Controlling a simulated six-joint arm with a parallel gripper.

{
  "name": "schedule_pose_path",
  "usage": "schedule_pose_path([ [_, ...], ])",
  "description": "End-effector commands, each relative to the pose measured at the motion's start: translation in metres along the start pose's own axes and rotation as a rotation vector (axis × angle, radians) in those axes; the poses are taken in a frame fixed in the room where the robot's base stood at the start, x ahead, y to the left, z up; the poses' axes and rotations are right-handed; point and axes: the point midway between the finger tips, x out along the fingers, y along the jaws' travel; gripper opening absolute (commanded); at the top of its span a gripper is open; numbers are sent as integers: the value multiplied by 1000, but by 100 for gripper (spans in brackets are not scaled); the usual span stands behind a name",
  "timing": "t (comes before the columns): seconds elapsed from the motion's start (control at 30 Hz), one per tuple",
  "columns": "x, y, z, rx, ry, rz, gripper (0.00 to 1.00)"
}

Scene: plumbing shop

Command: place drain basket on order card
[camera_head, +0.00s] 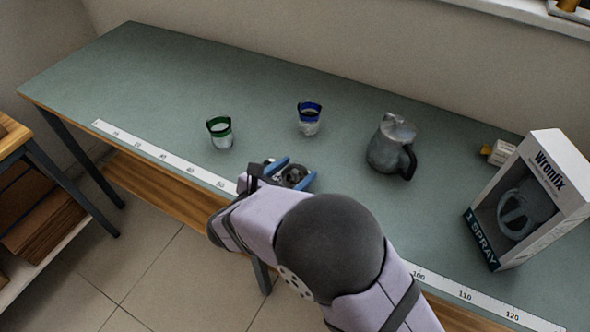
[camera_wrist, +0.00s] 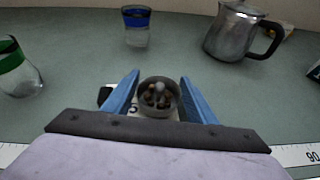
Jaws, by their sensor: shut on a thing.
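The drain basket (camera_wrist: 158,93) is a small round metal cup with holes. It sits between the blue fingers of my gripper (camera_wrist: 160,96), which is shut on it. In the head view the basket (camera_head: 295,174) shows dark between the fingers of my gripper (camera_head: 291,172), near the front edge of the bench. A white card with a dark mark, apparently the order card (camera_wrist: 134,109), shows under and beside the basket in the wrist view, mostly hidden. I cannot tell whether the basket touches it.
On the green bench (camera_head: 150,75) stand a green-banded glass (camera_head: 221,136), a blue-banded glass (camera_head: 309,124), a metal jug (camera_head: 392,145) with a black handle and a Wrenfix box (camera_head: 535,195). A measuring strip (camera_head: 165,157) runs along the front edge. The bench's left end is clear.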

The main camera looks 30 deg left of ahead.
Motion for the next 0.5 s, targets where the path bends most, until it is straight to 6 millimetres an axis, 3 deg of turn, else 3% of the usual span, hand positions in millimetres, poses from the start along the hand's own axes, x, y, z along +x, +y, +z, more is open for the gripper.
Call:
schedule_pose_path([
  [0.23, 1, 0, -3, 0, 0, 0, 30],
  [0.27, 1, 0, -3, 0, 0, 0, 54],
  [0.33, 1, 0, -2, 0, 0, 0, 71],
  [0.5, 1, 0, -2, 0, 0, -1, 71],
])
